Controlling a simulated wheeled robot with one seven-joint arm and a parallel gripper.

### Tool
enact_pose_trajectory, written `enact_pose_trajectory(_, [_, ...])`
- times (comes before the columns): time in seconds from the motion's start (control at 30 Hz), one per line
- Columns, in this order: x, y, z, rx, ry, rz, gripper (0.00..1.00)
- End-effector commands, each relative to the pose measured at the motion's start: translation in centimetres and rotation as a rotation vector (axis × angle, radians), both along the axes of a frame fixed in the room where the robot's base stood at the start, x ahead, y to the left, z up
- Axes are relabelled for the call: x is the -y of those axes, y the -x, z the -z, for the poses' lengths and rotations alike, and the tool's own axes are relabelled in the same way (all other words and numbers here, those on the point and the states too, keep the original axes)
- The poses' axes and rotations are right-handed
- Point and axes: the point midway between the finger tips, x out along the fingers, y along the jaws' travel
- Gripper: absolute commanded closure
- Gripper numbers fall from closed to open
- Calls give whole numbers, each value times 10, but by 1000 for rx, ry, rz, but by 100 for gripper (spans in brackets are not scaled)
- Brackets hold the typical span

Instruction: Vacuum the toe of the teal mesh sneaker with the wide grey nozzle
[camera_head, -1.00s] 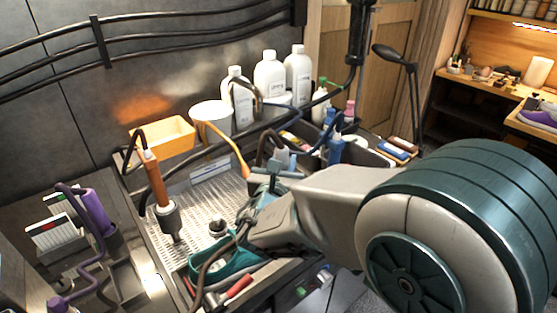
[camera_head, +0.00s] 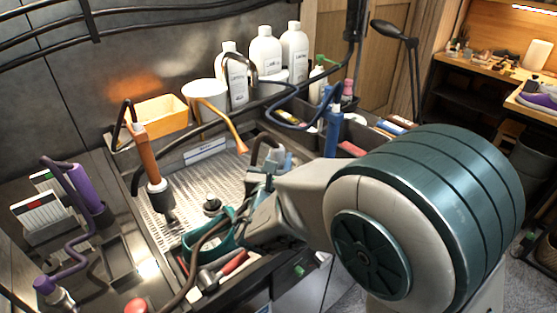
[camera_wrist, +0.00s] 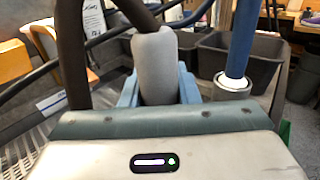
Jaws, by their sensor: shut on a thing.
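The teal sneaker (camera_head: 218,238) lies at the front of the ribbed tray in the head view, partly covered by a brown hose; its toe is hard to make out. My gripper (camera_head: 283,160) is above and to the right of it, apart from it. In the wrist view my gripper (camera_wrist: 157,88) has its blue fingers on either side of a grey cylindrical tool body (camera_wrist: 154,62) with a dark hose at its top. This looks like the grey nozzle. Its lower end is hidden behind the gripper body.
An orange-handled tool (camera_head: 146,155) stands over the ribbed tray (camera_head: 190,195). A purple tool (camera_head: 88,190) is at left. A blue tool (camera_head: 333,125) stands by dark bins at right. White bottles (camera_head: 265,58) and a yellow bin (camera_head: 160,115) are behind. Hoses cross the bench.

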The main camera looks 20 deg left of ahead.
Motion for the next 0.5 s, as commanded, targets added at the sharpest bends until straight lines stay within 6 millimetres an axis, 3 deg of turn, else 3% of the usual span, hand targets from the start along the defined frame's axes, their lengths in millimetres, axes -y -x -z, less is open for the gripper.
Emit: enact_pose_trajectory(0.5, [-10,-6,0,1,0,0,100])
